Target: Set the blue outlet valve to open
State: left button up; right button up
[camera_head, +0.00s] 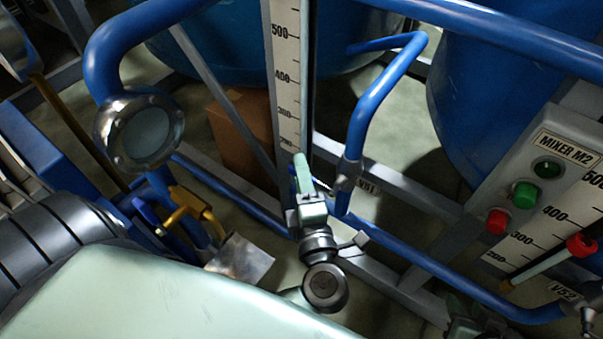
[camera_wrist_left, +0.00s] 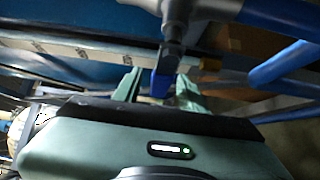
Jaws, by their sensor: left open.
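My left gripper (camera_head: 303,183) is at the middle of the head view, beside the silver valve body (camera_head: 345,174) with the V51 label (camera_head: 367,186). In the left wrist view its two green fingers (camera_wrist_left: 158,83) are apart. The blue valve handle (camera_wrist_left: 161,86) hangs from a grey metal fitting (camera_wrist_left: 174,28) and shows between the fingers. I cannot tell whether either finger touches it. In the head view the gripper largely hides the handle. My right gripper is not clearly in view.
A blue pipe (camera_head: 372,100) rises from the valve, close to the gripper. A white scale (camera_head: 287,70) stands behind. The Mixer M2 panel (camera_head: 550,170), with green and red buttons, and a red-handled valve (camera_head: 580,245) are at the right. Blue rails cross the area.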

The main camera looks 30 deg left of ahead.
pick_arm(q)
grip_shut()
dwell(1.4)
